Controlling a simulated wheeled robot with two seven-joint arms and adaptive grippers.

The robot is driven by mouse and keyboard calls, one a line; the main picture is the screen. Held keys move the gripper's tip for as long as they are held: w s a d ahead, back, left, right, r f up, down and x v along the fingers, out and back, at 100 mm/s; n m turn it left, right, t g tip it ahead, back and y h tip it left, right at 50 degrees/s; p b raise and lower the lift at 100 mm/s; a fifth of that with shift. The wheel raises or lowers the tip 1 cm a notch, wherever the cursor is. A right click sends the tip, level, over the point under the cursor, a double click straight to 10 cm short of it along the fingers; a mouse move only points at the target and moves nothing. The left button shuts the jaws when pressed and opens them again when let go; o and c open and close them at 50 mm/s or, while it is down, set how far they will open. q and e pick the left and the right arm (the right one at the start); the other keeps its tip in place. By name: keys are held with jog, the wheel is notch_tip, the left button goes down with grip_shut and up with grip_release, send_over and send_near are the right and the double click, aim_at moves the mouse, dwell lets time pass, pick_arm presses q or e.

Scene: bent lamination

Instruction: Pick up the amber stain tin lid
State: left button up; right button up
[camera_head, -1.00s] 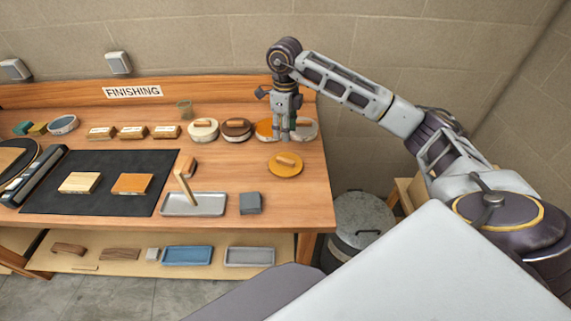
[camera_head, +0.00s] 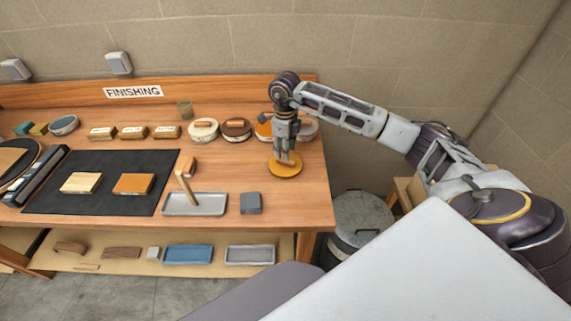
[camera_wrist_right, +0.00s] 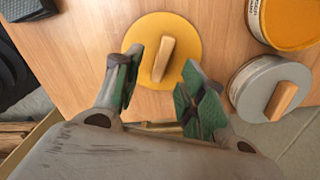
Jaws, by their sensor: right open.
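The amber stain tin lid (camera_head: 284,171) lies flat on the bench, a round amber disc with a wooden bar handle. In the right wrist view the lid (camera_wrist_right: 187,33) shows its handle (camera_wrist_right: 162,58) between the fingers. My right gripper (camera_head: 286,157) is over the lid, pointing down. In the wrist view the right gripper (camera_wrist_right: 160,88) is open, its green-padded fingers apart on either side of the handle, with gaps on both sides. The open amber tin (camera_head: 264,130) stands behind, partly hidden by my right gripper; it also shows in the wrist view (camera_wrist_right: 290,20). My left gripper is not visible.
A grey-lidded tin (camera_wrist_right: 270,88) stands close to the right gripper. White and brown tins (camera_head: 203,130) stand left along the back. A metal tray (camera_head: 195,204) with a brush and a grey block (camera_head: 250,203) lie nearer the front edge.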

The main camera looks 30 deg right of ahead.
aim_at(286, 163)
jog(key=shift+f+p, duration=0.3)
jog(key=shift+f, duration=0.4)
jog(key=shift+d+f+p, duration=0.15)
jog(key=shift+f+p, duration=0.3)
jog(key=shift+f, duration=1.45)
grip_shut()
